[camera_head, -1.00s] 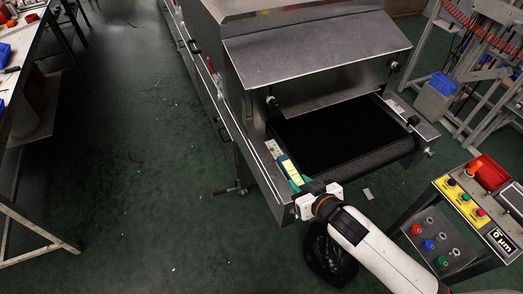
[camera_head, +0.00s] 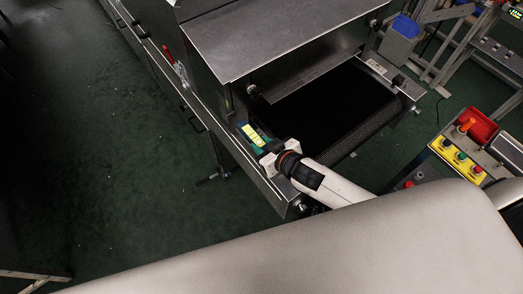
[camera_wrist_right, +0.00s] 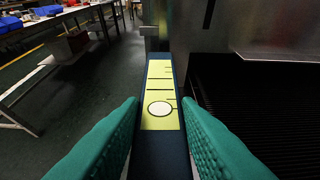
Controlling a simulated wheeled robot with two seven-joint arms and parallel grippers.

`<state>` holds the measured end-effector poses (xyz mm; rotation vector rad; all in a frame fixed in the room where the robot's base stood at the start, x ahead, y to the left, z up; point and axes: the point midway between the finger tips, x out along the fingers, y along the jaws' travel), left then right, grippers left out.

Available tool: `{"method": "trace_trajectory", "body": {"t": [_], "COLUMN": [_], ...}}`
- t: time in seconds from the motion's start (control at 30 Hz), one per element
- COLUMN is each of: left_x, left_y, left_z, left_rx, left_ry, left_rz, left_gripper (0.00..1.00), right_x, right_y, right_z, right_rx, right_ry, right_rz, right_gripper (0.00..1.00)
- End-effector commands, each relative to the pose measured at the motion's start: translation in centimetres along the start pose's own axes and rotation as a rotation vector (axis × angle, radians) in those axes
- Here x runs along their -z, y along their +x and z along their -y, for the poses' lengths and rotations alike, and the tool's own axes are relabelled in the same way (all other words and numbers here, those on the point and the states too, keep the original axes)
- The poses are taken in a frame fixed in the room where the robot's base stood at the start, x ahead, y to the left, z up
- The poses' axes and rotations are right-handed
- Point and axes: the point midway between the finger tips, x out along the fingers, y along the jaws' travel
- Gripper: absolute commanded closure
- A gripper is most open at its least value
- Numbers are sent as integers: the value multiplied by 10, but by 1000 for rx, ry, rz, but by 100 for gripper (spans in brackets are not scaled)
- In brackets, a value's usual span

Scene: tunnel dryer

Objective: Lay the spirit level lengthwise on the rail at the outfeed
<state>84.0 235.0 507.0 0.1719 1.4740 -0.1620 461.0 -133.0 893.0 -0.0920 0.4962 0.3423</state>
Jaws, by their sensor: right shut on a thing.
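The spirit level is a dark bar with a bright yellow-green label (camera_head: 253,135); in the right wrist view the label (camera_wrist_right: 161,85) points away from me. My right gripper (camera_head: 264,149) is shut on the level, with its teal finger pads (camera_wrist_right: 160,112) on both sides of it. The level lies along the direction of the left side rail (camera_head: 262,178) at the dryer's outfeed, over or beside it. I cannot tell if it touches the rail. The near end of the level is hidden by the gripper. My left gripper is out of view.
The black conveyor belt (camera_head: 338,105) lies right of the level, under the sloping metal hood (camera_head: 270,35). A control stand with a red bin (camera_head: 478,125) is at the right. Open green floor (camera_head: 110,150) lies left of the dryer.

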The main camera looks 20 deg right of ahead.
Motion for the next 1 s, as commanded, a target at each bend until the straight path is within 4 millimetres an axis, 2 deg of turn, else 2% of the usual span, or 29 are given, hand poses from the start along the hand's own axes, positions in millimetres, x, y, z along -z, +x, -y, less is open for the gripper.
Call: {"method": "trace_trajectory", "body": {"t": [0.07,0.37,0.8,0.83,0.93,1.0], "left_x": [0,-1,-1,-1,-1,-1], "left_y": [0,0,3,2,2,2], "left_z": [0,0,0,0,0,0], "left_rx": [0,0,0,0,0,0], "left_ry": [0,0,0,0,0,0], "left_rz": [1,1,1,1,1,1], "left_gripper": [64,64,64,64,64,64], "right_x": [2,35,41,42,42,42], "right_y": [3,20,24,23,23,23], "right_z": [0,0,-1,0,0,0], "right_rx": [-1,-1,-2,-1,-1,-1], "right_ry": [1,0,0,0,0,0], "right_rz": [6,5,6,1,1,1], "right_gripper": [100,100,100,66,49,49]}}
